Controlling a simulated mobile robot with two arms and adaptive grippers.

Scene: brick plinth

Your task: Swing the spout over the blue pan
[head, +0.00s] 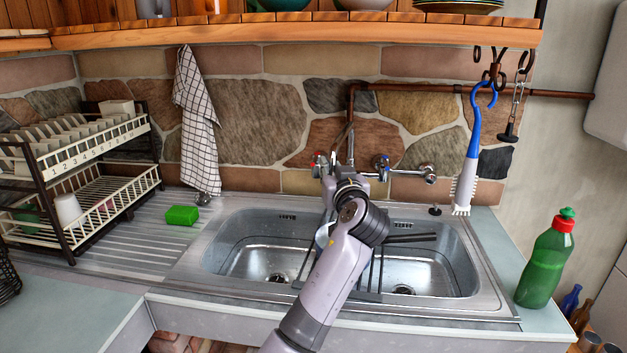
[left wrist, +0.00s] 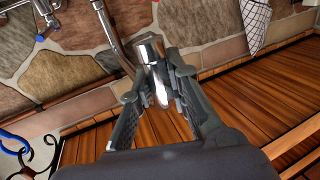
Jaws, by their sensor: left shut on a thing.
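The chrome spout (left wrist: 150,62) shows in the left wrist view with its end between my left gripper's (left wrist: 157,84) two dark fingers, which are shut on it. In the head view my left gripper (head: 347,183) is at the back of the double sink, just below the taps, and my arm hides most of the spout. A pale bluish patch shows beside my arm at the sink's middle, but I cannot tell whether it is the blue pan. No clear pan shows in either view. My right gripper is not in view.
The steel sink (head: 233,257) has two basins, with dark rods around my arm. A dish rack (head: 75,190) and green sponge (head: 182,215) are left. A green bottle (head: 545,262) stands right. A blue brush (head: 472,150) hangs from the rail. A wooden shelf (head: 300,32) runs overhead.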

